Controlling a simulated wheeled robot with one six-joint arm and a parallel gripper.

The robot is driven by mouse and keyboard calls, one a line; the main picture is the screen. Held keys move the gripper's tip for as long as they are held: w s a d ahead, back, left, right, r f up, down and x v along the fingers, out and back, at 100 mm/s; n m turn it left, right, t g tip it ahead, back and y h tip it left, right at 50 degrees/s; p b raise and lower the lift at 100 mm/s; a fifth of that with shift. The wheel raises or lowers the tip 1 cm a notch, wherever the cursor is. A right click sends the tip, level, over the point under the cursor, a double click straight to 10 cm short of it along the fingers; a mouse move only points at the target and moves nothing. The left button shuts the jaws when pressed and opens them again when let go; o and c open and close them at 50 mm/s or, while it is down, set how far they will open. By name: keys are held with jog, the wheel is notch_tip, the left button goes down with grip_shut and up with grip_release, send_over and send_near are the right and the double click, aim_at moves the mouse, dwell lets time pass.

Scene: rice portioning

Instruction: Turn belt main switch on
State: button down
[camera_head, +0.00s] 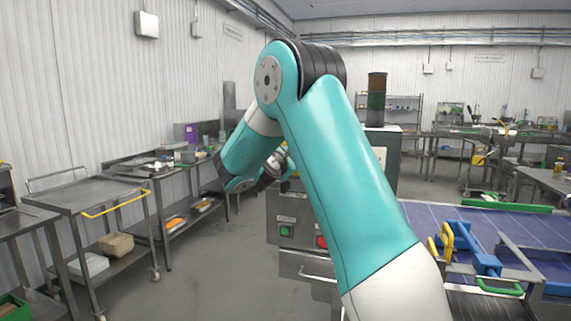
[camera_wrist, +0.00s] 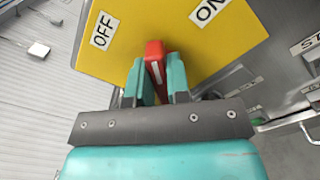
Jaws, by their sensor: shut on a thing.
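The main switch has a yellow plate (camera_wrist: 180,22) with an OFF label (camera_wrist: 104,30) at left and an ON label (camera_wrist: 210,10) at upper right in the wrist view. Its red handle (camera_wrist: 154,58) stands between the two labels, nearly upright in the picture with a slight lean. My gripper (camera_wrist: 156,75) is shut on the red handle, one teal finger on each side. The lower part of the handle and the switch's pivot are hidden by the fingers. In the head view my arm hides the fingertips and most of the switch.
A grey control cabinet (camera_head: 287,212) with a green button (camera_head: 286,231) and a red button (camera_head: 321,242) stands behind my arm. A blue conveyor belt (camera_head: 465,225) runs at right. Steel tables (camera_head: 95,193) line the left wall. The floor between is clear.

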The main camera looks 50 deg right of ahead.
jog(key=m+b, duration=0.2)
jog(key=f+m+b, duration=0.1)
jog(key=m+b, duration=0.1)
jog(key=m, duration=0.1)
jog(key=shift+s+m+b, duration=0.15)
jog(key=shift+m+b, duration=0.15)
jog(key=shift+b, duration=0.1)
jog(key=shift+m+b, duration=1.65)
jog(key=shift+m, duration=0.15)
jog(key=c, duration=1.1)
grip_release()
jog(key=shift+r, duration=0.1)
jog(key=shift+a, duration=0.1)
jog(key=shift+b+v, duration=5.5)
jog(key=shift+v, duration=3.15)
